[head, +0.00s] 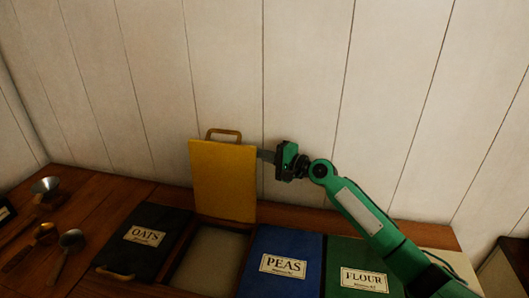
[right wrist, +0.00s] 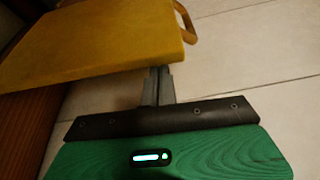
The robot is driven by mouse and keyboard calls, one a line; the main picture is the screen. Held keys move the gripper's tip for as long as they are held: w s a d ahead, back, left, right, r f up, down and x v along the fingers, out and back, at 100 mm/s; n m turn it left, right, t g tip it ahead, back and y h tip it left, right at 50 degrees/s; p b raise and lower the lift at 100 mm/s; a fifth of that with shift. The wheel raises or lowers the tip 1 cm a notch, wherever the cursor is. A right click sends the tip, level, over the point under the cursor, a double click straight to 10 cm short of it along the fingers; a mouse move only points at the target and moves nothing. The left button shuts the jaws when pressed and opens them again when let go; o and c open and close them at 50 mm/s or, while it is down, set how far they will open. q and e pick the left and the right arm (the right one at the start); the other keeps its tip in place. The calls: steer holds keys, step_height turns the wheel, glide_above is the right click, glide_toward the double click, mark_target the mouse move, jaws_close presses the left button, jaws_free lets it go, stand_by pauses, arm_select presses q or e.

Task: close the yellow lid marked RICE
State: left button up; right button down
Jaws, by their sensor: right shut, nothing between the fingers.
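The yellow lid (head: 223,180) stands upright and open behind its bin, with its handle (head: 224,135) at the top edge. No RICE marking shows on the side facing me. Below it the open bin (head: 208,260) shows a pale inside. My right gripper (head: 265,155) is shut and empty at the lid's right edge, near its top. In the right wrist view the shut fingers (right wrist: 158,86) are close to the edge of the yellow lid (right wrist: 95,40); I cannot tell whether they touch it. My left gripper is not in view.
A black OATS lid (head: 145,240) is shut on the left. A blue PEAS lid (head: 283,262) and a green FLOUR lid (head: 362,268) are shut on the right. Several scoops (head: 72,240) lie at the left. The plank wall (head: 310,70) stands close behind.

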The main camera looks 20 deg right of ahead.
steer(key=shift+s, duration=0.1)
steer(key=s+a+f+n+t+y, duration=0.15)
steer(key=s+a+n, duration=0.25)
steer(key=s+a, duration=0.6)
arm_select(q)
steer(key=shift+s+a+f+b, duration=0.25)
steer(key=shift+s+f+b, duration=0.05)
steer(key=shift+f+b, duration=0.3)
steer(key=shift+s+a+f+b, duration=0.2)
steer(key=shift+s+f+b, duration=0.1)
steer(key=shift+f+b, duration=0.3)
arm_select(e)
steer(key=s+a+f, duration=0.4)
steer(key=s+f, duration=0.6)
steer(key=s, duration=0.1)
steer(key=shift+s+a+f+h, duration=0.15)
steer(key=shift+s+a+h, duration=0.15)
steer(key=shift+s+h, duration=0.05)
